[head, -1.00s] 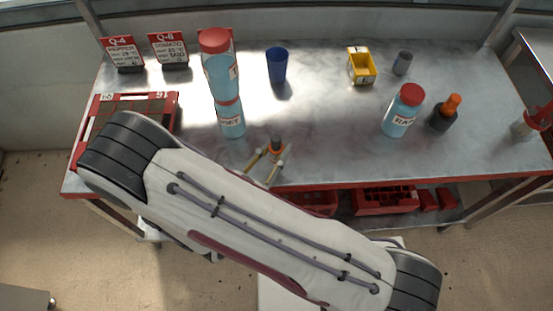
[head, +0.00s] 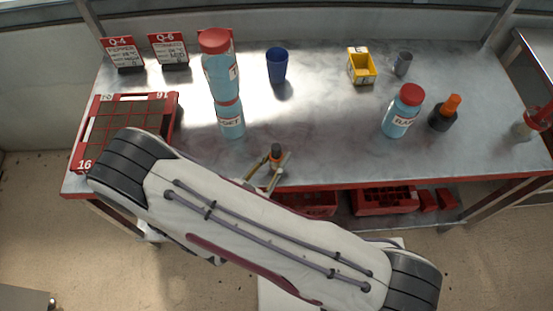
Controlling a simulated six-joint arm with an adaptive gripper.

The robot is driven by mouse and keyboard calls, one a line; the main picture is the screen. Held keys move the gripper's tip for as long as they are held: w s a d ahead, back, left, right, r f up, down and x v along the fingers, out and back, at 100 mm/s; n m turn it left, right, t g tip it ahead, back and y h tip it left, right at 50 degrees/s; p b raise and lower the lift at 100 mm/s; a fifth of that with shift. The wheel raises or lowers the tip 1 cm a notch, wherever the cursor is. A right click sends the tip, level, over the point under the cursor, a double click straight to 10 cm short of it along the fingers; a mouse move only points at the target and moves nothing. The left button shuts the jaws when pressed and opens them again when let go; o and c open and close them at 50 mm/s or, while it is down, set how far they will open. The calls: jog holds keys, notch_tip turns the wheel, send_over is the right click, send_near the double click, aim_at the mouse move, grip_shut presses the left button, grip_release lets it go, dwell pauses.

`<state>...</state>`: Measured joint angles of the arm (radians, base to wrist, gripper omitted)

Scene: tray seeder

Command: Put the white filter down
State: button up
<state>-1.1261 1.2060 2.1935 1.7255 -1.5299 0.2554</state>
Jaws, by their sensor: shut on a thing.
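My gripper (head: 267,167) is at the front edge of the metal bench, its two pale fingers on either side of a small dark and orange piece (head: 275,153). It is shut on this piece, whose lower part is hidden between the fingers. I cannot tell whether the piece touches the bench. I cannot make out a white filter in the head view; my arm covers part of the front left.
A blue cup (head: 277,66), yellow bin (head: 361,68), grey cup (head: 403,63), red-capped jar (head: 402,112) and orange-topped bottle (head: 444,114) stand beyond. A red-framed tray (head: 172,105) is at left. The bench middle is clear.

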aim_at(274, 167)
jog(key=shift+f, duration=1.05)
jog(key=shift+f, duration=0.2)
jog(key=o, duration=1.1)
jog(key=shift+c, duration=0.2)
jog(key=shift+s+a, duration=0.1)
jog(key=shift+r+v, duration=0.1)
jog(key=shift+v, duration=1.8)
jog(key=shift+r+v, duration=0.15)
jog(key=shift+v, duration=1.7)
jog(key=shift+s, duration=0.15)
jog(key=shift+o, duration=0.6)
